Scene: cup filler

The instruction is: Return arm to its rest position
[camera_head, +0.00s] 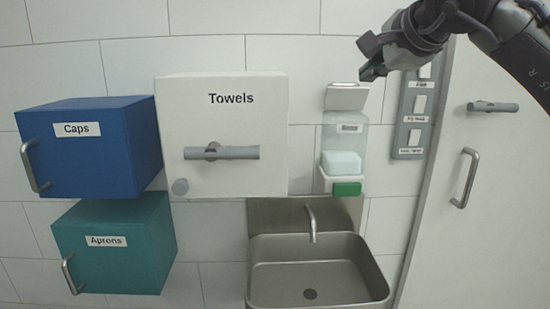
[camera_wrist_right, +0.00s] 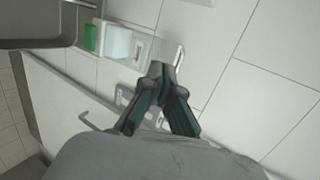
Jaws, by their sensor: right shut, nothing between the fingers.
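My right gripper (camera_head: 370,62) shows at the top right of the head view, its arm coming in from the upper right corner. It is shut and empty, in front of the wall just above and right of the dispenser (camera_head: 341,150). In the right wrist view the fingers of my right gripper (camera_wrist_right: 158,70) meet at their tips with nothing between them. The dispenser is clear, with a white block inside, a green part at its base and a tilted lid (camera_head: 346,98) on top. My left gripper is in neither view.
A metal sink (camera_head: 262,292) with a tap (camera_head: 312,222) is below the dispenser. A switch panel (camera_head: 410,122) and a door (camera_head: 490,190) with a handle are at the right. A Towels box (camera_head: 260,130), blue Caps box (camera_head: 100,165) and teal Aprons box (camera_head: 120,262) hang at the left.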

